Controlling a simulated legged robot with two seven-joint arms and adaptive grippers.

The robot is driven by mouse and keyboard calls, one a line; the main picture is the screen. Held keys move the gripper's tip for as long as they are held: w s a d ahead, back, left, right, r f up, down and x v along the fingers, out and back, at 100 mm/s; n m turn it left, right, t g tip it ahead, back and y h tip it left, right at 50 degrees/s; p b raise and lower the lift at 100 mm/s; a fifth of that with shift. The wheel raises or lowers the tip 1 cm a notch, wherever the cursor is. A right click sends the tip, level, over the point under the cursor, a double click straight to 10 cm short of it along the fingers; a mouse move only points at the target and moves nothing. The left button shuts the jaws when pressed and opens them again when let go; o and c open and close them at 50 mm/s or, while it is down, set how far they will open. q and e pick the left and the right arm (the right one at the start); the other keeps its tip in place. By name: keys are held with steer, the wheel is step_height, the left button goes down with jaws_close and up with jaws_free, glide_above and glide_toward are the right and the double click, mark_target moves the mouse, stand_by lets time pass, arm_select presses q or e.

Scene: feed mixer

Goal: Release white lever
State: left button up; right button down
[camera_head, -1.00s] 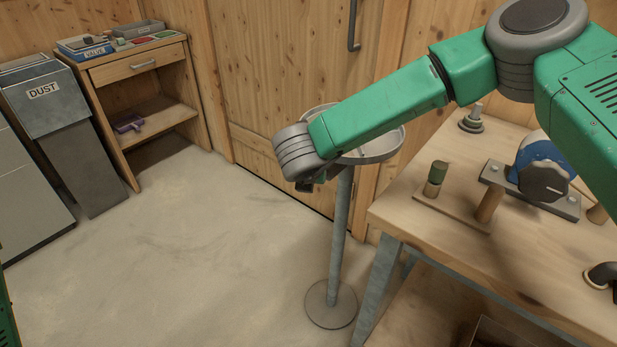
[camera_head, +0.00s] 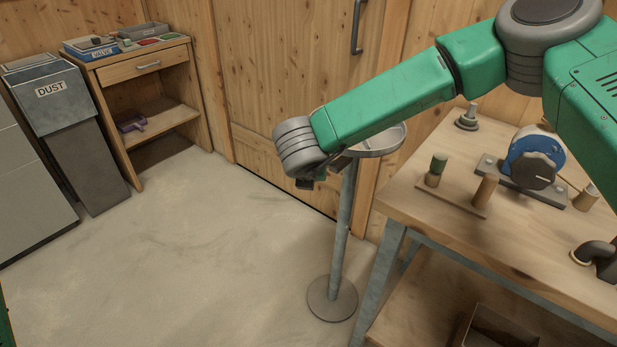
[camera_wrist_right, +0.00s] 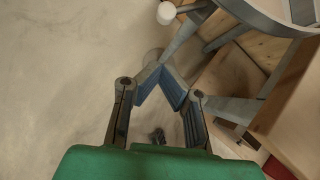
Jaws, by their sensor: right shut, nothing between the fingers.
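A small white round knob (camera_wrist_right: 166,13) shows at the top of the right wrist view, beside grey metal parts. It may be the end of the white lever; I cannot tell. I cannot make out a white lever in the head view. My right gripper (camera_wrist_right: 163,78) is shut and empty, with its blue-grey fingertips together below the knob and apart from it in the picture. In the head view my right gripper (camera_head: 306,183) is mostly hidden under the wrist, in front of a round pan (camera_head: 385,143) on a stand. My left gripper is not in view.
A wooden bench (camera_head: 430,208) at right carries a blue-and-white wheel (camera_head: 524,153), wooden pegs and a dark pipe. The pan's stand has a round floor base (camera_head: 332,298). A DUST bin (camera_head: 80,140) and wooden cabinet (camera_head: 120,75) stand at left. The middle floor is clear.

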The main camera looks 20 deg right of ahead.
steer(key=shift+v, duration=3.5)
steer(key=s+d+f+n+y, duration=0.1)
steer(key=s+f+n+y, duration=0.1)
steer(key=s+f+n, duration=0.7)
steer(key=s+d+f+n+y, duration=0.15)
steer(key=s+f+n, duration=0.45)
steer(key=f+n, duration=0.7)
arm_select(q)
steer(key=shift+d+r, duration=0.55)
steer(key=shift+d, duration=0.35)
arm_select(e)
steer(key=s+d+f+n+g, duration=0.1)
steer(key=s+d+n+g, duration=0.2)
steer(key=s+n, duration=0.6)
steer(key=s+d+f+n+g, duration=0.2)
steer(key=s+d+n+g, duration=0.1)
steer(key=s+d+n, duration=0.5)
steer(key=shift+s+d+n, duration=0.2)
steer(key=shift+s+n, duration=1.05)
steer(key=shift+n, duration=0.15)
